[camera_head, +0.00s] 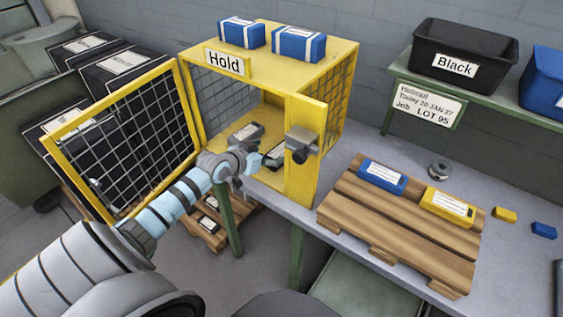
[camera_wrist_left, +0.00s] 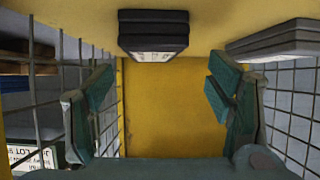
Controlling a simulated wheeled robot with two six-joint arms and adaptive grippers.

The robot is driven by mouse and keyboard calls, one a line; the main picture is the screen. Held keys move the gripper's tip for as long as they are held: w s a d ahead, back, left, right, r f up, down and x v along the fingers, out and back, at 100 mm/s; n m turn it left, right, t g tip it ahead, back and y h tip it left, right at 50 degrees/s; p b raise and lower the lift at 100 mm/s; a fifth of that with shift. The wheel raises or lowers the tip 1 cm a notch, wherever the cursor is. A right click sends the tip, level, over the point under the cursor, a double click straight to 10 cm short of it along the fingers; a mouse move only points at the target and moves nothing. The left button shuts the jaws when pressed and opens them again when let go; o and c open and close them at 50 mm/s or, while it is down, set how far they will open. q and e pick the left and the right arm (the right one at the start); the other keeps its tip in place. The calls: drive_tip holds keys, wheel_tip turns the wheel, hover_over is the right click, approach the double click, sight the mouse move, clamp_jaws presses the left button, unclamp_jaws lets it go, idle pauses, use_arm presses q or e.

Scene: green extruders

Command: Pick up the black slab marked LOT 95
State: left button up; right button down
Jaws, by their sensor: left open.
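One slab (camera_head: 247,132) is at the left and the other slab (camera_head: 275,154) at the right, partly hidden. I cannot read which is LOT 95. In the left wrist view, which looks upside down, one dark stack or slab (camera_wrist_left: 153,35) is at top centre and another (camera_wrist_left: 278,42) at top right. My left gripper (camera_head: 250,166) is at the cage opening, open, with empty space between its fingers (camera_wrist_left: 158,88). My right gripper is not in view.
The mesh door (camera_head: 125,140) stands open left of my arm. A latch block (camera_head: 300,141) is on the opening's right post. A wooden pallet (camera_head: 345,207) holds a blue and a yellow box. The Black bin (camera_head: 464,92) stands on a shelf with a LOT 95 sign (camera_head: 428,104).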

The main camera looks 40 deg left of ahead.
sight(280, 151)
use_arm(q)
drive_tip(key=x, duration=0.1)
drive_tip(key=b+x, duration=0.1)
drive_tip(key=x, duration=0.1)
drive_tip(key=d+b+x, duration=0.1)
drive_tip(key=x, duration=0.1)
drive_tip(key=shift+f, duration=0.15)
drive_tip(key=shift+w, duration=0.2)
drive_tip(key=shift+s+a, duration=0.1)
drive_tip(key=c, duration=1.4)
drive_tip(key=shift+c, duration=0.5)
drive_tip(key=shift+r, duration=0.2)
